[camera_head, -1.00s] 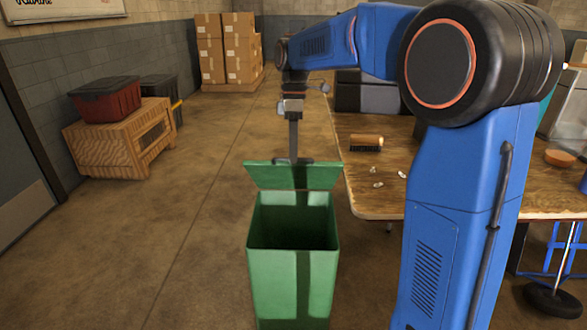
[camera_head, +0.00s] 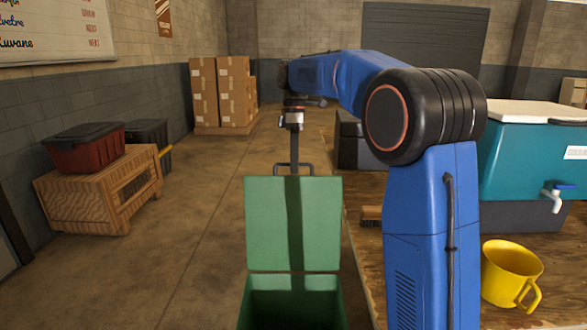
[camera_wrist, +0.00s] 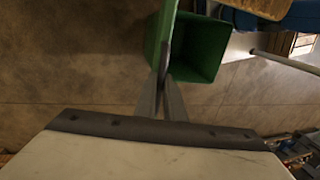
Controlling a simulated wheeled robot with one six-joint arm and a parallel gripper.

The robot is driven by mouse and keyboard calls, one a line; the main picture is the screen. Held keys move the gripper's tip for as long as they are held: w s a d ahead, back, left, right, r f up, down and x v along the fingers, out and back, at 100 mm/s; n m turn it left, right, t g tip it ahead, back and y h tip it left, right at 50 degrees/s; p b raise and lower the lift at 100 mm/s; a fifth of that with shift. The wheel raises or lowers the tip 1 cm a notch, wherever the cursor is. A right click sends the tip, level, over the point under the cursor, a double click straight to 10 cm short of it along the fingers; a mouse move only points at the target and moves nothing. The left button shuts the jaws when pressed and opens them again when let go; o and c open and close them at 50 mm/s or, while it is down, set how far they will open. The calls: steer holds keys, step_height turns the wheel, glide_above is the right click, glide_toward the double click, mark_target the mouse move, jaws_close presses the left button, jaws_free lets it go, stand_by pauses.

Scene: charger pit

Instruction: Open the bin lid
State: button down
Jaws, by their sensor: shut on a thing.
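The green bin (camera_head: 291,295) stands in front of me, its top open and its inside dark. Its green lid (camera_head: 268,222) stands up, about upright, at the bin's far edge. A dark handle loop (camera_head: 310,168) shows at the lid's top edge. My gripper (camera_head: 293,165) reaches down to that edge from above and is shut there. In the wrist view my gripper's fingers (camera_wrist: 163,78) close at the lid (camera_wrist: 161,37), seen edge-on, with the open bin (camera_wrist: 195,55) beside it. Whether the fingers hold the handle or the lid's rim is unclear.
A wooden table (camera_head: 359,255) stands close to the bin's right, with a yellow mug (camera_head: 508,272) and a teal cooler (camera_head: 525,160) on it. A wooden crate (camera_head: 75,205) bearing a red tub (camera_head: 85,153) is at left. Stacked cardboard boxes (camera_head: 220,92) stand behind. Floor to the left is clear.

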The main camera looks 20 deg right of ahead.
steer(key=w+d+f, duration=0.2)
steer(key=w, duration=0.5)
steer(key=shift+d+f, duration=0.2)
steer(key=shift+f, duration=0.05)
steer(key=shift+w, duration=0.25)
steer(key=c, duration=1.9)
jaws_free()
steer(key=shift+c, duration=0.2)
steer(key=shift+o, duration=0.5)
steer(key=shift+w+d+f, duration=0.1)
steer(key=shift+w+f, duration=0.05)
steer(key=shift+r, duration=0.2)
steer(key=v, duration=0.7)
